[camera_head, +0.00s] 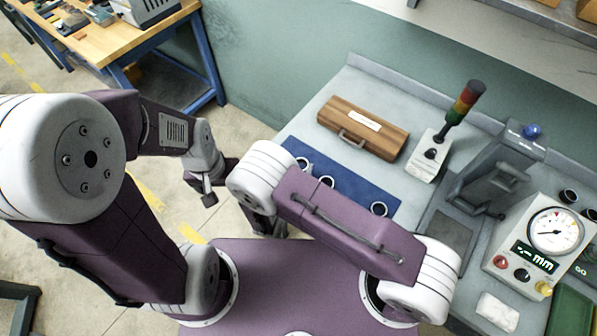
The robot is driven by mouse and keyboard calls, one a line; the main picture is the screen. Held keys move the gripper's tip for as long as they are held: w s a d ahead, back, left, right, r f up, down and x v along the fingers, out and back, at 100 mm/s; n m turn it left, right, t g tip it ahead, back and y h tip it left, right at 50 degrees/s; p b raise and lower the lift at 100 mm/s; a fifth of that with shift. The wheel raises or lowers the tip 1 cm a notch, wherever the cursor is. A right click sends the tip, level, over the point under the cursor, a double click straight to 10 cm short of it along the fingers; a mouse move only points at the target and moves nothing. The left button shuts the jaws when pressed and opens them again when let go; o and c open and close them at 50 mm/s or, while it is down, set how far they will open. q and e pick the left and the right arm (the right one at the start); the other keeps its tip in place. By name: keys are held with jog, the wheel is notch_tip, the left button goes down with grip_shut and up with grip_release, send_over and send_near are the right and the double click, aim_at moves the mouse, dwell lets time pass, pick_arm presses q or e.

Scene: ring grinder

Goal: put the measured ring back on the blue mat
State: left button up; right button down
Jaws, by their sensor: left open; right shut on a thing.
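The blue mat (350,192) lies on the left part of the grey bench. Dark rings with pale rims stand on it: one at its left end (303,163), one near the middle (327,182) and one toward the right end (378,209). My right arm covers part of the mat's front. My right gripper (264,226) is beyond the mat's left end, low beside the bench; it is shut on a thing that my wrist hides. My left gripper (207,193) is open and empty, over the floor left of the bench.
A wooden case (362,128) stands behind the mat, with a signal lamp (460,105) to its right. The grey press-like machine (495,175) and the dial gauge box (540,242) stand further right. More rings (568,196) sit behind the gauge. A green tray (570,312) is at lower right.

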jog(key=shift+s+d+f, duration=0.1)
jog(key=shift+d+f, duration=0.05)
jog(key=shift+f, duration=0.2)
notch_tip(320, 180, down, 3)
jog(key=shift+r+p, duration=0.1)
jog(key=shift+p, duration=0.25)
jog(key=shift+a+f, duration=0.2)
jog(key=shift+f, duration=0.15)
jog(key=shift+d, duration=0.1)
jog(key=c, duration=1.1)
grip_release()
jog(key=shift+f, duration=0.15)
jog(key=o, duration=0.4)
